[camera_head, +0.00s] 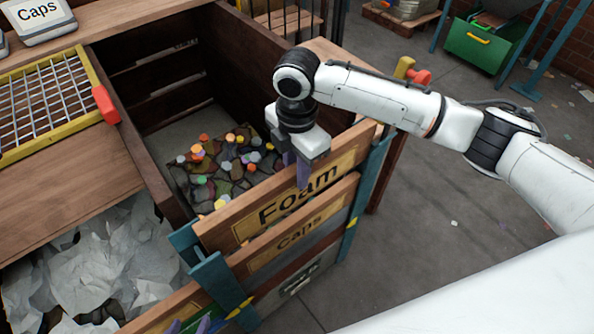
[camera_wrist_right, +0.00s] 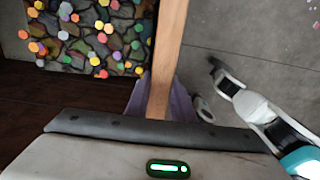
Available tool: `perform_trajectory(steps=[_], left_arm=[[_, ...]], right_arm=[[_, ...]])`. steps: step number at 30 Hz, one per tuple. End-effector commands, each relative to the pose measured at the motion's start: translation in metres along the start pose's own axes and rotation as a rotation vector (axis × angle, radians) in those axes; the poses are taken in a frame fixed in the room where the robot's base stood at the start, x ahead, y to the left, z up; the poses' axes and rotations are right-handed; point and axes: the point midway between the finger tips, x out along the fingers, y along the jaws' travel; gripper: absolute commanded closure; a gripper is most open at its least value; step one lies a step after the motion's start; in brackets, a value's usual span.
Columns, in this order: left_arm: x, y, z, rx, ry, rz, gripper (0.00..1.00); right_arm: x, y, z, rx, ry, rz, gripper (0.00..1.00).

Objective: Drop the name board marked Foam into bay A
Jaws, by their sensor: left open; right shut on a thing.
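The name board marked Foam (camera_head: 270,212) stands upright at the front of the middle bay, just above a board marked Caps (camera_head: 310,232). Its ends are close to the teal posts; I cannot tell whether they sit inside the guides. My right gripper (camera_head: 302,175) is shut on its top edge, and the right wrist view shows the board (camera_wrist_right: 168,50) edge-on between the purple fingers. My left gripper (camera_head: 190,325) shows only as purple fingertips at the bottom edge, open, its arm out of frame. No letter A is readable on any bay.
The middle bay holds dark material with colourful caps (camera_head: 225,165). The left bay holds crumpled white sheets (camera_head: 95,265). A yellow-framed grate (camera_head: 45,105) and a Caps sign (camera_head: 38,14) are at the upper left. Teal posts (camera_head: 372,170) flank the boards. Open floor (camera_head: 450,235) lies to the right.

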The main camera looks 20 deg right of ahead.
Motion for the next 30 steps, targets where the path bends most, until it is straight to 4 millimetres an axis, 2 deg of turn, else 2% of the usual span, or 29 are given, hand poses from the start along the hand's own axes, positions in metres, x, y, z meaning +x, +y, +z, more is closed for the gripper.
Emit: perform_trajectory(steps=[1,18,22,30], left_arm=[[-0.003,0.000,-0.003,0.001,0.003,0.000,0.57],[-0.001,0.002,-0.001,0.003,0.000,0.004,0.57],[-0.001,0.002,-0.001,0.004,0.000,0.004,0.57],[-0.001,0.002,0.000,0.004,-0.001,0.005,0.57]], right_arm=[[-0.014,0.002,0.000,0.000,0.000,0.006,1.00],[-0.121,0.002,0.000,0.000,0.000,0.007,1.00],[-0.133,0.001,0.000,0.000,0.000,0.004,1.00],[-0.134,0.001,0.000,0.000,0.000,0.003,1.00]])
